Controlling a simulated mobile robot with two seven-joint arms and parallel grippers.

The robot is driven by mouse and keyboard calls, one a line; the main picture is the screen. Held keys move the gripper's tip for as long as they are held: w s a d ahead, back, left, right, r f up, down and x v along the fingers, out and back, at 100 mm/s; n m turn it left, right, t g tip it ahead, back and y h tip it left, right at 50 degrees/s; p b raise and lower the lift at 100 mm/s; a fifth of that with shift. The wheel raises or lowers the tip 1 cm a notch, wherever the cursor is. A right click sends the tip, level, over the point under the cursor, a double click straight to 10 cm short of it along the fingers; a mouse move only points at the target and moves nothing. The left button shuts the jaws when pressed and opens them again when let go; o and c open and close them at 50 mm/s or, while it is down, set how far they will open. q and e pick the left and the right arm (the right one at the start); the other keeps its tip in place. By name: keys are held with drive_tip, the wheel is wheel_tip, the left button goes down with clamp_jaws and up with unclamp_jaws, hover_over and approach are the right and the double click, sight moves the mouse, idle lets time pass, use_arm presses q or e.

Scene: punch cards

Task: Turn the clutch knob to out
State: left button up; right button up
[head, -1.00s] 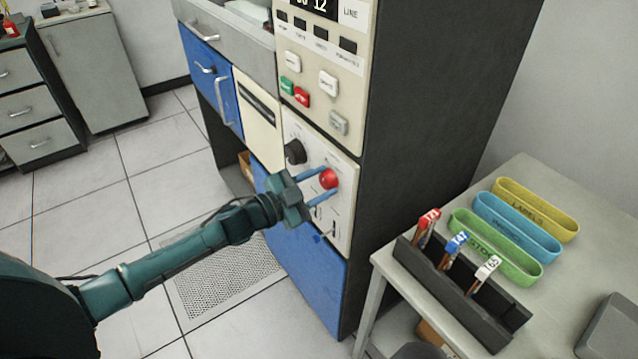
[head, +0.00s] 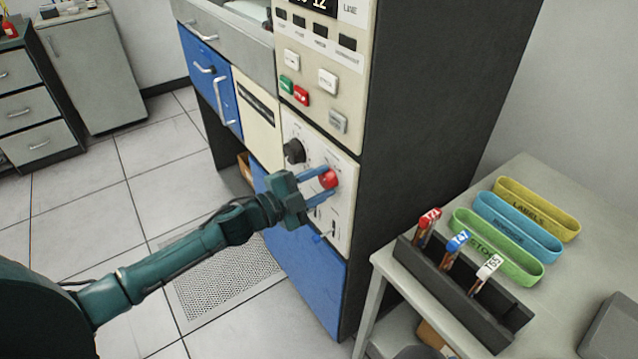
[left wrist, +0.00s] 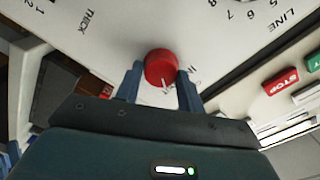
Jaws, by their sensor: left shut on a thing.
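The clutch knob is a round red knob (head: 328,179) on the cream lower panel (head: 300,125) of the machine. It also shows in the left wrist view (left wrist: 161,68), with a pale pointer mark on its face. My left gripper (head: 322,188) reaches it from the left, with one blue finger on each side of the knob. In the left wrist view my left gripper (left wrist: 160,85) is shut on the knob. The lettering beside the knob is partly hidden by the fingers and cannot be read in full. My right gripper is not in view.
A black knob (head: 294,151) sits up and left of the red one. Green and red buttons (head: 301,95) are on the panel above. Open floor lies left.

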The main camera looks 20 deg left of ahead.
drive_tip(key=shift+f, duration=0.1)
use_arm(q)
drive_tip(key=o, duration=0.9)
drive_tip(key=shift+o, duration=0.2)
drive_tip(key=shift+s, duration=0.1)
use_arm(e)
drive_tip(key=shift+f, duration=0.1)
use_arm(q)
drive_tip(key=shift+s+a+f, duration=0.1)
drive_tip(key=shift+s+a, duration=0.15)
drive_tip(key=b+v, duration=0.1)
drive_tip(key=v, duration=1.1)
drive_tip(key=shift+b, duration=0.3)
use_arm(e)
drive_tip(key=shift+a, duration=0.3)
use_arm(q)
drive_tip(key=shift+s+a, duration=0.1)
drive_tip(key=shift+a, duration=0.05)
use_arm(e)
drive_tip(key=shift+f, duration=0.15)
